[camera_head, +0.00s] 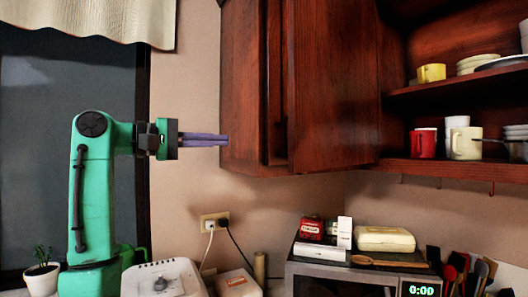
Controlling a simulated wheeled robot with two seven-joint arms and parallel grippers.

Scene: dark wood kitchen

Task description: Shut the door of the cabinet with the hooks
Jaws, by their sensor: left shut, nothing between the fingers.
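A dark red wooden wall cabinet (243,85) hangs at the upper middle. Its door (335,85) stands slightly ajar, with a dark gap along its left edge. Small hooks (491,188) hang under the open shelf section to the right. My left gripper (226,139) comes in from the left, its purple fingers shut and empty, pointing right. The fingertips are at the cabinet's left edge in the picture; I cannot tell if they touch it. My right gripper is not in view.
Open shelves (455,87) hold cups and plates. Below stand a microwave (350,272) with boxes and a wooden spoon on top, and several utensils (470,270). A white appliance (165,279) and a potted plant (41,277) are at lower left. The wall under the cabinet is mostly clear.

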